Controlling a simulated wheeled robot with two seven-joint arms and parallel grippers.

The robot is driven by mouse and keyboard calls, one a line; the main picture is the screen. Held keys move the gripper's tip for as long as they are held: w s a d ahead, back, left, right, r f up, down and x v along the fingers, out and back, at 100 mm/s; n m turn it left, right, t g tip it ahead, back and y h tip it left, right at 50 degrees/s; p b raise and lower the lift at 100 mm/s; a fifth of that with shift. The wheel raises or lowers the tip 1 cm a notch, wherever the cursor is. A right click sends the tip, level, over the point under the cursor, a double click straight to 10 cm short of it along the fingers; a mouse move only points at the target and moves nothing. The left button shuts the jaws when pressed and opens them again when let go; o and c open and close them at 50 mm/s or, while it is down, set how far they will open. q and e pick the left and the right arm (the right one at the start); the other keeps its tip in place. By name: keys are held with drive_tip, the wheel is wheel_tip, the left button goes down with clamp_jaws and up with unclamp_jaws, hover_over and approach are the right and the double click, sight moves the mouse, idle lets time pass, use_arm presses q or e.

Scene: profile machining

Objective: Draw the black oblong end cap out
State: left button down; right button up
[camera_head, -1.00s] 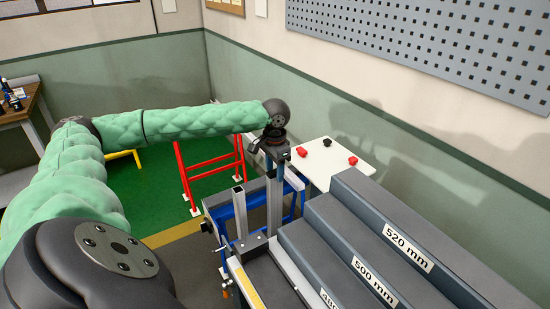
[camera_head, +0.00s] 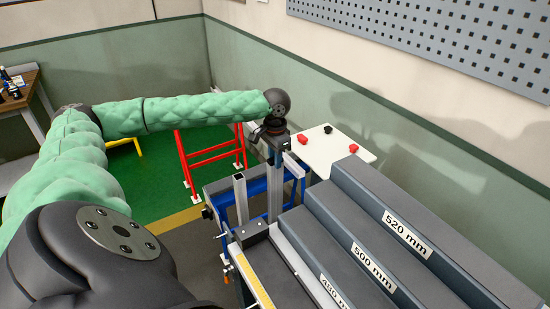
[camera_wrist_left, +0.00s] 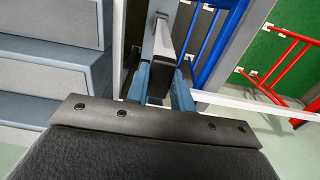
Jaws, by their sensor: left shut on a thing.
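My left gripper (camera_head: 274,153) points down at the top of an upright aluminium profile (camera_head: 274,195). In the left wrist view its two blue-grey fingers (camera_wrist_left: 160,88) are closed on a small black piece, the black oblong end cap (camera_wrist_left: 157,82). The fingers cover its sides, and I cannot tell whether it still sits in the profile's end. In the head view the gripper hides this cap. My right gripper is not in view.
A second, shorter upright profile (camera_head: 241,200) stands just left. A white table (camera_head: 345,148) behind holds red pieces (camera_head: 303,139) and a black piece (camera_head: 328,129). Grey stepped racks (camera_head: 350,195) with length labels fill the right. A red stand (camera_head: 212,155) is at left.

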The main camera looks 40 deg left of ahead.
use_arm(q)
drive_tip(key=shift+w+a+r+p, duration=0.1)
drive_tip(key=shift+r+p, duration=0.5)
drive_tip(key=shift+w+a+r+p, duration=0.1)
drive_tip(key=shift+r+p, duration=0.45)
drive_tip(key=shift+r, duration=0.05)
drive_tip(key=shift+s+d+r, duration=0.2)
drive_tip(key=shift+s+r, duration=0.05)
drive_tip(key=shift+r, duration=0.1)
drive_tip(key=shift+w+f, duration=0.1)
drive_tip(key=shift+f, duration=0.2)
drive_tip(key=shift+r+p, duration=0.15)
drive_tip(key=shift+p, duration=0.2)
drive_tip(key=shift+r, duration=0.1)
drive_tip(key=shift+r+p, duration=0.35)
drive_tip(key=shift+p, duration=0.5)
drive_tip(key=shift+r, duration=0.1)
drive_tip(key=shift+r+p, duration=1.85)
drive_tip(key=shift+p, duration=0.55)
